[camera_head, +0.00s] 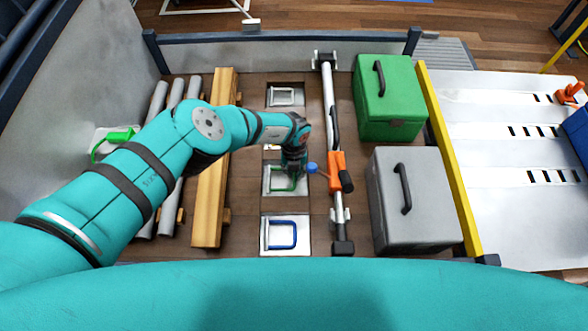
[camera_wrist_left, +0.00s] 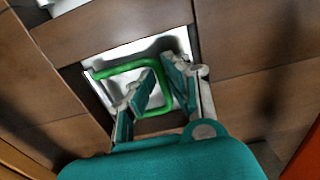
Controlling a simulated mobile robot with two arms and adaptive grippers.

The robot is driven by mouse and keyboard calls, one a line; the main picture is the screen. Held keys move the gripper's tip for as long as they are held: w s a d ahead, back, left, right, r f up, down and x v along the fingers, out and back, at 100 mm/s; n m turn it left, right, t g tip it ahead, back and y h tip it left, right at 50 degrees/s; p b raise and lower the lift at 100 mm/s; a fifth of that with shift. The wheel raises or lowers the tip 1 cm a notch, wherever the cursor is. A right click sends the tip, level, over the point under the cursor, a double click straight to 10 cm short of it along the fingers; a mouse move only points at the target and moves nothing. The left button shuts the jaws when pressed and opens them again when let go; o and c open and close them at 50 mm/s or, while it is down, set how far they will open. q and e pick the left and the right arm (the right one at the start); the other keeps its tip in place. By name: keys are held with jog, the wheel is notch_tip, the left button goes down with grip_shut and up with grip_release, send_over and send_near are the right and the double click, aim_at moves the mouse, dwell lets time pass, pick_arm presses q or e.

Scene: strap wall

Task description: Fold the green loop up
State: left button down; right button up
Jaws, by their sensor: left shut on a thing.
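The green loop (camera_head: 280,189) is a bent bar on a pale recessed plate (camera_head: 270,171) in the wooden floor, in the middle of a row of such plates. In the left wrist view the green loop (camera_wrist_left: 125,68) stands out against the metal plate (camera_wrist_left: 115,52). My left gripper (camera_head: 291,172) is over the loop's right part. In the left wrist view, the fingers of my left gripper (camera_wrist_left: 162,84) are on either side of the loop's bar and shut on it. I cannot tell how far the loop is tilted. The right gripper is not in view.
A blue loop (camera_head: 295,234) lies on the near plate, a grey one (camera_head: 282,97) on the far plate. A bar with an orange handle (camera_head: 337,170) stands close right of my gripper. Green (camera_head: 390,105) and grey (camera_head: 420,205) boxes are farther right; wooden beams (camera_head: 212,165) are left.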

pick_arm(q)
jog(key=shift+a+r+h+p, duration=0.25)
jog(key=shift+r+h+p, duration=0.55)
jog(key=shift+p, duration=0.3)
jog(key=shift+a+r+h+p, duration=0.3)
jog(key=shift+h+p, duration=0.1)
jog(key=shift+h, duration=0.4)
jog(key=shift+w+a+r+h, duration=0.1)
jog(key=shift+a+r+h, duration=0.15)
jog(key=shift+h, duration=0.35)
jog(key=shift+a+r+h+b, duration=0.35)
jog(key=shift+h+b, duration=0.1)
jog(key=shift+h, duration=0.2)
jog(key=shift+a+r+h+b, duration=0.2)
jog(key=shift+r+h+b, duration=0.2)
jog(key=shift+h, duration=0.25)
jog(key=c, duration=1.4)
grip_release()
